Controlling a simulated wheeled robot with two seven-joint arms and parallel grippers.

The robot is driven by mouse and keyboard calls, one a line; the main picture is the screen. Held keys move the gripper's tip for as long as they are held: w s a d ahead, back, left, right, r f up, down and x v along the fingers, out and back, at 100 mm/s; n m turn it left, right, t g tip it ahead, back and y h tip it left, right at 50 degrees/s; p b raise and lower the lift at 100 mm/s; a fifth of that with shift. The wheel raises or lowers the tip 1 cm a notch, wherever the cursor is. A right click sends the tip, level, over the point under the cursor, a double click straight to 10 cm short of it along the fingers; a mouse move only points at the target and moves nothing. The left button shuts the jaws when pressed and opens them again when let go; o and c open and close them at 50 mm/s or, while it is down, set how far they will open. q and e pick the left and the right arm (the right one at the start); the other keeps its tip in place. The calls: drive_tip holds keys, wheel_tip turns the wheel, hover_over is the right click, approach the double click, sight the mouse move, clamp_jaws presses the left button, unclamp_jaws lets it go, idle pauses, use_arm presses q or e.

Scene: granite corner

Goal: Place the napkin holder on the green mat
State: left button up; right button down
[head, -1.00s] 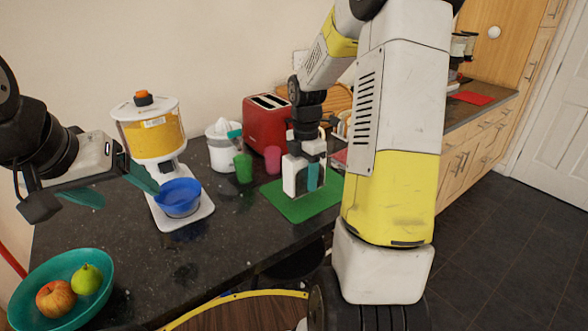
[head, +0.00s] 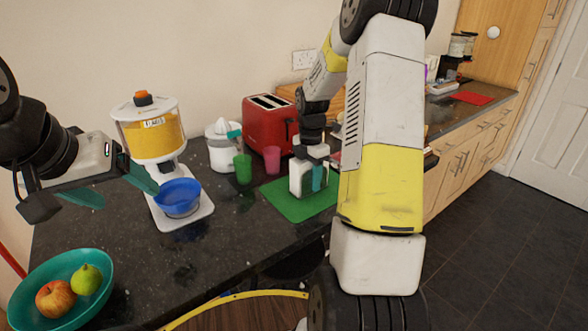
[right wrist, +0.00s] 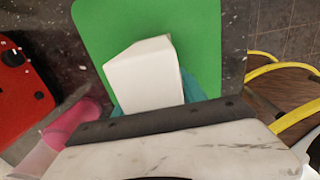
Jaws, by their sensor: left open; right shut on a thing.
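The napkin holder (head: 296,181) is a white block-like piece, upright over the green mat (head: 291,211). My right gripper (head: 318,178) is shut on it from above, with a teal finger against its side. In the right wrist view the napkin holder (right wrist: 147,72) sits between the teal fingers, with the green mat (right wrist: 205,30) behind it. I cannot tell whether its base touches the mat. My left gripper (head: 124,196) is open and empty, left of the blue bowl.
A red toaster (head: 268,125), green cup (head: 243,168) and pink cup (head: 272,160) stand behind the mat. A yellow-filled dispenser (head: 150,132) with a blue bowl (head: 178,197) is left. A teal fruit bowl (head: 100,300) is front left. The dark counter (head: 225,250) before the mat is clear.

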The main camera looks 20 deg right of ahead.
drive_tip(key=c, duration=0.7)
unclamp_jaws()
drive_tip(key=shift+f, duration=0.1)
drive_tip(key=shift+o, duration=0.2)
wheel_tip(320, 180, up, 12)
drive_tip(key=shift+r, duration=0.1)
drive_tip(key=s+a+r+m+t+y, duration=0.1)
drive_tip(key=s+a+r+m+t, duration=0.2)
drive_tip(key=s+m, duration=0.7)
drive_tip(key=s+a+r+m+t+y, duration=0.1)
drive_tip(key=s+a+r+m+t, duration=0.2)
drive_tip(key=s+a+r+m, duration=0.4)
drive_tip(key=s+a+m, duration=0.2)
drive_tip(key=s+m, duration=0.2)
drive_tip(key=s, duration=0.3)
drive_tip(key=shift+a, duration=0.25)
